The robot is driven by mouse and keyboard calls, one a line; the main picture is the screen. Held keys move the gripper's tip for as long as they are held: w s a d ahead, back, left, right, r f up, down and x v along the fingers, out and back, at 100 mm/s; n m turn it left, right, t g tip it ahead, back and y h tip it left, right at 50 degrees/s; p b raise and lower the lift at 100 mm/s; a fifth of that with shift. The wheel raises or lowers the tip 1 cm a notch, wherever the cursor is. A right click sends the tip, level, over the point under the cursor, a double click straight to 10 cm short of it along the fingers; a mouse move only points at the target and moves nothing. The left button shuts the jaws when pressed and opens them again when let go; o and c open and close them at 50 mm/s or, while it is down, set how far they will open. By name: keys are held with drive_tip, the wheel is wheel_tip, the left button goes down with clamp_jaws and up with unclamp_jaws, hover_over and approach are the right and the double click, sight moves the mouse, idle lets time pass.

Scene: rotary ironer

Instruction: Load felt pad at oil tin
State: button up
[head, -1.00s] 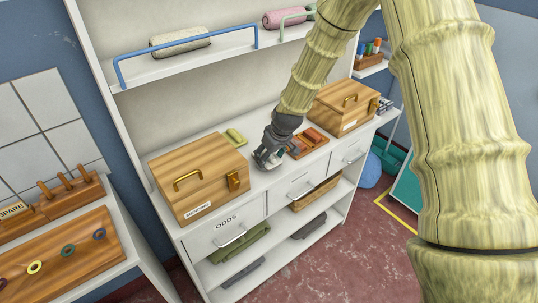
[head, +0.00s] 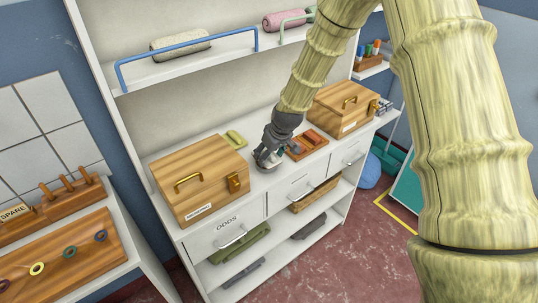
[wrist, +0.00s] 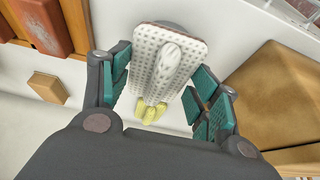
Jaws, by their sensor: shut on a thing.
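My gripper (wrist: 158,90) is shut on a white, dotted, rectangular pad with a raised ridge, which I take for the felt pad (wrist: 143,65). A grey rounded rim, perhaps the oil tin (wrist: 175,27), shows past the pad's far edge; the pad hides most of it. I cannot tell whether the two touch. Yellow pieces (wrist: 150,111) show at the pad's near end; what they belong to is unclear. In the head view my gripper (head: 265,159) is low over the white counter, between the left wooden box and the tray of red-orange blocks.
The left wooden box (head: 199,185) stands close beside my gripper. The tray of red-orange blocks (head: 309,143) lies on the other side, with another wooden box (head: 340,108) beyond. A yellow-green pad (head: 235,138) lies behind. A tan block (wrist: 47,87) shows in the wrist view. Shelves with rolls are above.

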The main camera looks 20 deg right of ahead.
sight(265, 149)
drive_tip(key=shift+r+p, duration=1.55)
drive_tip(key=shift+r, duration=1.25)
